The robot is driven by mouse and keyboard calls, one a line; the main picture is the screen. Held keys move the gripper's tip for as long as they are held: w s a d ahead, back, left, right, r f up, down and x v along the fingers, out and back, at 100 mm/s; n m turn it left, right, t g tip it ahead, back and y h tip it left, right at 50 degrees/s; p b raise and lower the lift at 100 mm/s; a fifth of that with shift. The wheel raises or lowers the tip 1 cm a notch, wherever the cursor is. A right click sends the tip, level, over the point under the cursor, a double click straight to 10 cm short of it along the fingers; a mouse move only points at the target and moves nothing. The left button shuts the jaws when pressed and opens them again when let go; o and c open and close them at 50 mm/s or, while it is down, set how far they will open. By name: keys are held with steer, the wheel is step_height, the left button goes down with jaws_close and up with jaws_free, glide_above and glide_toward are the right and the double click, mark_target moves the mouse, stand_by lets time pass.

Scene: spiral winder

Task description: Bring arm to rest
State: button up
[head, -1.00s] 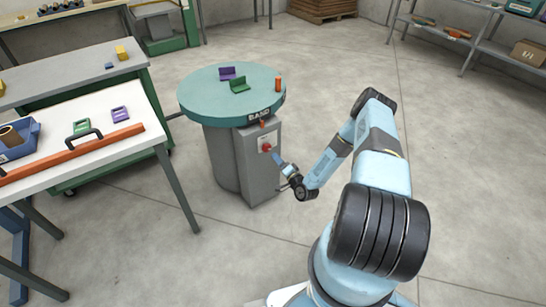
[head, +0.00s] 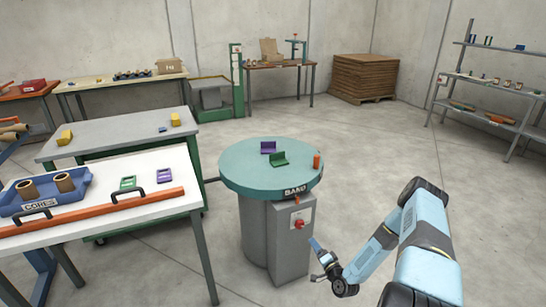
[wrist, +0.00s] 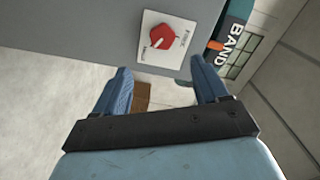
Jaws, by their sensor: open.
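My arm (head: 415,235) reaches forward on the right side of the head view. My gripper (wrist: 160,82) is open and empty in the wrist view, its two blue fingers spread apart. It points toward the grey cabinet of the turntable, just short of a red rotary switch (wrist: 163,41) on a white plate. In the head view the gripper (head: 314,245) is beside the lower right of that switch (head: 299,223), apart from it. The green round turntable (head: 240,170) stands on a grey drum and carries a purple bracket, a green bracket and an orange post.
A white table (head: 110,215) at left holds a blue bin (head: 45,192) with cores and an orange bar with handles (head: 90,212). A grey bench (head: 100,137) stands behind it. Shelves (head: 490,90) stand at the far right. The floor right of the turntable is clear.

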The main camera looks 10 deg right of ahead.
steer(key=w+d+r+n+g, duration=0.25)
steer(key=w+r, duration=0.25)
steer(key=r, duration=0.4)
steer(key=w+d+r+n+g, duration=0.1)
steer(key=w+r+n+g, duration=0.3)
steer(key=r, duration=0.6)
step_height(320, 180, up, 24)
steer(key=s+n+g+h, duration=0.1)
steer(key=s+n+h, duration=0.2)
steer(key=h, duration=0.2)
steer(key=s+a+r+g+h, duration=0.2)
steer(key=s+a+r, duration=0.1)
steer(key=s+r, duration=1.45)
steer(key=s+a+r+g, duration=0.1)
steer(key=s+a+r, duration=0.1)
steer(key=s, duration=1)
steer(key=s+a+r+g+y, duration=0.1)
steer(key=s+a+r, duration=0.2)
steer(key=s, duration=0.9)
steer(key=shift+r, duration=0.7)
steer(key=shift+s, duration=0.1)
